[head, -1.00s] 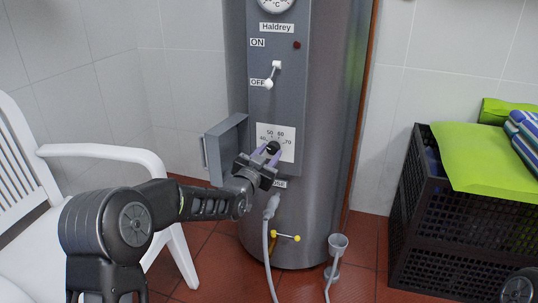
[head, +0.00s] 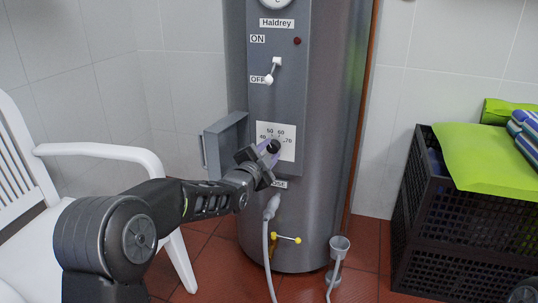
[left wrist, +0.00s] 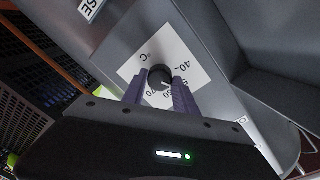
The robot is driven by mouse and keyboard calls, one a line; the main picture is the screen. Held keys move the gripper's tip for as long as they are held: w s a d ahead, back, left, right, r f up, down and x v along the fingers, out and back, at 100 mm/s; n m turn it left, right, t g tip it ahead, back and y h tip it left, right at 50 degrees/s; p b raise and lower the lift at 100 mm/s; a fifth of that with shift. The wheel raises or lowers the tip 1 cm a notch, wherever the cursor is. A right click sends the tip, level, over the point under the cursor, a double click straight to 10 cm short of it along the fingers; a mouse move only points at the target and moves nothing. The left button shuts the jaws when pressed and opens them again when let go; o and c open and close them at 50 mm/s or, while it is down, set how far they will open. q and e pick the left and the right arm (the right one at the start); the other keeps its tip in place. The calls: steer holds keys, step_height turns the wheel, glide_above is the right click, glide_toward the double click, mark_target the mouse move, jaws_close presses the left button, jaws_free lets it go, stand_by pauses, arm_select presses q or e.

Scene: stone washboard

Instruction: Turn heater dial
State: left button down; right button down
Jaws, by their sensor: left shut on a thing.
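The heater dial (head: 273,147) is a round black knob on a white scale plate (head: 288,152) low on the grey heater's front panel. Numbers from 40 to 70 are printed around it. My left gripper (head: 268,152) is shut on the dial, reaching it from below left, with purple fingers on either side. In the left wrist view the dial (left wrist: 160,77) sits between the two fingertips, and the scale appears upside down. A pale mark on the knob faces the number side; the exact number it points at is hard to read. My right gripper is not in view.
An open grey cover (head: 226,143) stands out left of the scale. A white switch (head: 273,70) is above. A grey hose (head: 268,235) and a yellow-handled valve (head: 287,238) are below. A white chair (head: 95,155) is left; black crates (head: 440,230) stand right.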

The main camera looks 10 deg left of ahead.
arm_select(q)
steer(key=shift+m, duration=0.3)
steer(key=c, duration=1)
jaws_free()
steer(key=shift+o, duration=0.2)
steer(key=s+p, duration=0.2)
steer(key=s, duration=0.5)
steer(key=shift+s+a+r, duration=0.15)
steer(key=shift+s+a, duration=0.2)
steer(key=shift+a, duration=0.05)
